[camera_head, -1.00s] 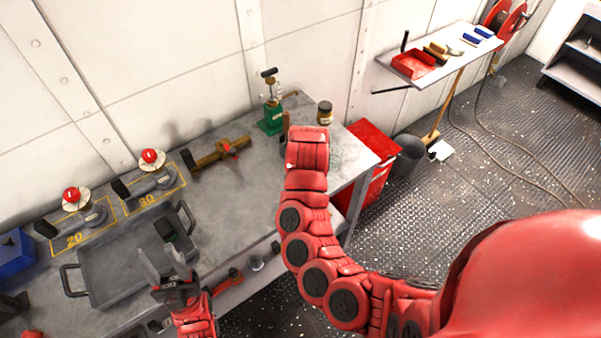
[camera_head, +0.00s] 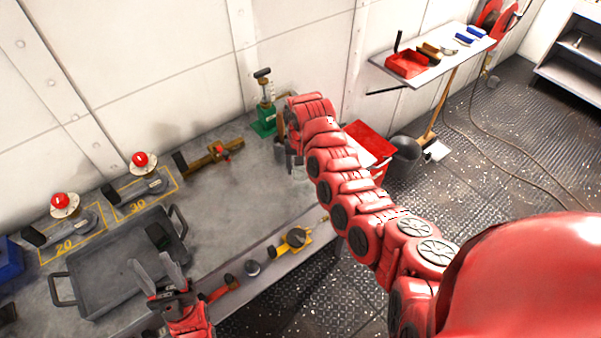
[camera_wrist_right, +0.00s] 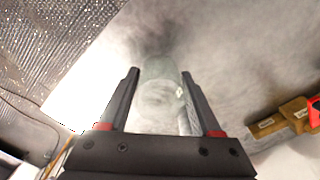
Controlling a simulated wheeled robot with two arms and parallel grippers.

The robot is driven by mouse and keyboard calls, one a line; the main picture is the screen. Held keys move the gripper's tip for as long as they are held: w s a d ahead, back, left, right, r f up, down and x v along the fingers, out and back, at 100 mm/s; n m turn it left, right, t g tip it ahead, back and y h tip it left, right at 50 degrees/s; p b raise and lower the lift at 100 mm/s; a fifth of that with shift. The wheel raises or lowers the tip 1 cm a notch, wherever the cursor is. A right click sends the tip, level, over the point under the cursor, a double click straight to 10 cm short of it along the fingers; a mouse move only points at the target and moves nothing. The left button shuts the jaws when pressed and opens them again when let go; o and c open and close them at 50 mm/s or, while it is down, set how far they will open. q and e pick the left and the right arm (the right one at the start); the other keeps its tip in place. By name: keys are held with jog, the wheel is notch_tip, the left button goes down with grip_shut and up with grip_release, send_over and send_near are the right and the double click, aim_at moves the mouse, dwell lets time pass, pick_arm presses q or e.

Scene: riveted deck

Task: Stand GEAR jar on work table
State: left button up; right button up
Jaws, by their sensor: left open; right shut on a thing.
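My right gripper (camera_head: 291,156) is at the right end of the grey work table (camera_head: 225,195), partly hidden by its own wrist. In the right wrist view, its fingers (camera_wrist_right: 160,105) are shut on a clear, see-through jar (camera_wrist_right: 158,82). No label can be read on it, so I cannot confirm that it is the GEAR jar. The table top lies behind the jar; I cannot tell whether its base touches. My left gripper (camera_head: 158,272) is open and empty over the front of a dark tray (camera_head: 95,270).
A green-based device (camera_head: 264,122) stands behind my right gripper. A brass tool (camera_head: 212,158) lies left of it. Two marked spots with red-knobbed items (camera_head: 140,160) are farther left. The table's middle is clear.

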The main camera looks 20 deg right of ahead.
notch_tip(320, 180, down, 2)
jog(key=shift+f+p, duration=0.2)
jog(key=shift+p, duration=0.3)
jog(key=shift+f, duration=0.1)
jog(key=shift+f, duration=0.15)
jog(key=o, duration=1.4)
